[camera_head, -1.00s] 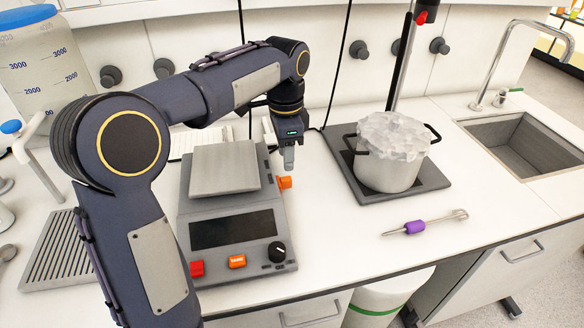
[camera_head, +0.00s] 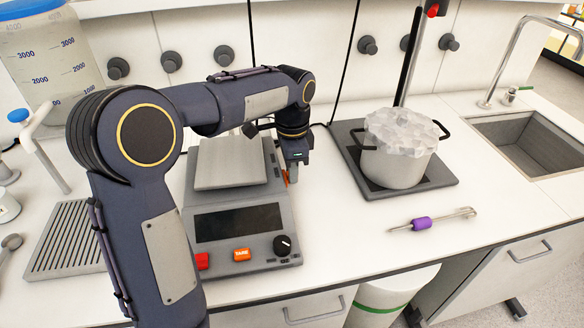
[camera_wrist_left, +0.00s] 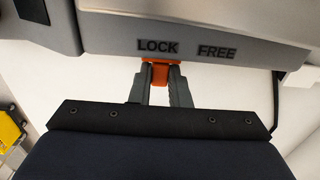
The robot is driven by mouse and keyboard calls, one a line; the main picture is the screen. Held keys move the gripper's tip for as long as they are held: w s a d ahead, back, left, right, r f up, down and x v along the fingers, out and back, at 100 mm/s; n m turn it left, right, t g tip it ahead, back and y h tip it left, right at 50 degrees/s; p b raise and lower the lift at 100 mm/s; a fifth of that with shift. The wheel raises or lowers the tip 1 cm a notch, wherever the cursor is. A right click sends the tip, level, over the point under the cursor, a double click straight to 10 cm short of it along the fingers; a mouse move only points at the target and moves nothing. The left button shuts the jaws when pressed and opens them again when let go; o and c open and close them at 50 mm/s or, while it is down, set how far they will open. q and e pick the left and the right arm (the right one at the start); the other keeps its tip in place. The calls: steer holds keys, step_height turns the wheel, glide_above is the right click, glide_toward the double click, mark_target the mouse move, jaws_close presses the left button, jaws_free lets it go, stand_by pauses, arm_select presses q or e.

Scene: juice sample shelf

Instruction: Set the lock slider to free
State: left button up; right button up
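The lock slider is a small orange tab on the side of the grey balance (camera_head: 238,222). In the left wrist view the lock slider (camera_wrist_left: 159,74) sits below the word LOCK, near its right end, with FREE further right. My left gripper (camera_wrist_left: 159,88) has one finger on each side of the tab, apparently touching it. In the head view my left gripper (camera_head: 292,172) is low at the balance's right side and mostly hides the slider. My right gripper is not in view.
A pot (camera_head: 392,165) stands on a dark plate to the right. A purple-handled tool (camera_head: 421,223) lies on the bench in front of it. A large jug (camera_head: 45,60) stands at the back left. A sink (camera_head: 535,142) is at the far right.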

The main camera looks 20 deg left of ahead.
arm_select(q)
jaws_close()
steer(key=shift+w+r, duration=0.1)
steer(key=w+a+p, duration=0.2)
steer(key=w+p, duration=0.1)
steer(key=shift+a+r, duration=0.1)
steer(key=shift+a, duration=0.1)
steer(key=shift+w+a, duration=0.15)
steer(key=o, duration=0.7)
jaws_free()
steer(key=shift+w, duration=0.1)
